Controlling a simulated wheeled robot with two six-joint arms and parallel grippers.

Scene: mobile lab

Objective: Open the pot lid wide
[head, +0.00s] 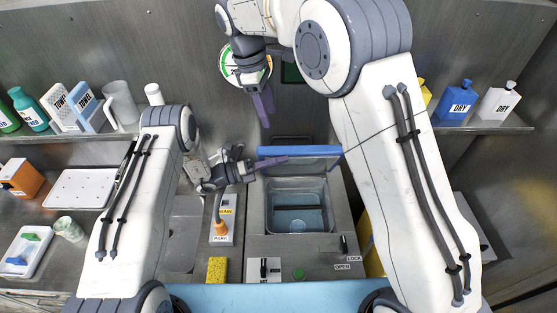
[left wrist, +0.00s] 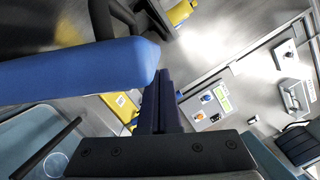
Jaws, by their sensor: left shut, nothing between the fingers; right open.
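The pot (head: 298,228) is a square metal well set in the counter, with its inside showing. Its blue-edged lid (head: 318,152) is raised at the back of the well and seen nearly edge-on. My left gripper (head: 284,160) is shut and empty, its purple fingers at the lid's left end. In the left wrist view the blue lid edge (left wrist: 80,72) runs close beside the shut fingers (left wrist: 160,85); I cannot tell whether they touch. My right gripper (head: 264,108) is open and empty, pointing down above and behind the lid.
A black latch handle (head: 343,243) stands by the LOCK and OPEN labels at the pot's front right. A panel with an orange knob (head: 221,229) and a yellow sponge (head: 217,269) lie left of the pot. Shelves with bottles (head: 455,103) line the back wall.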

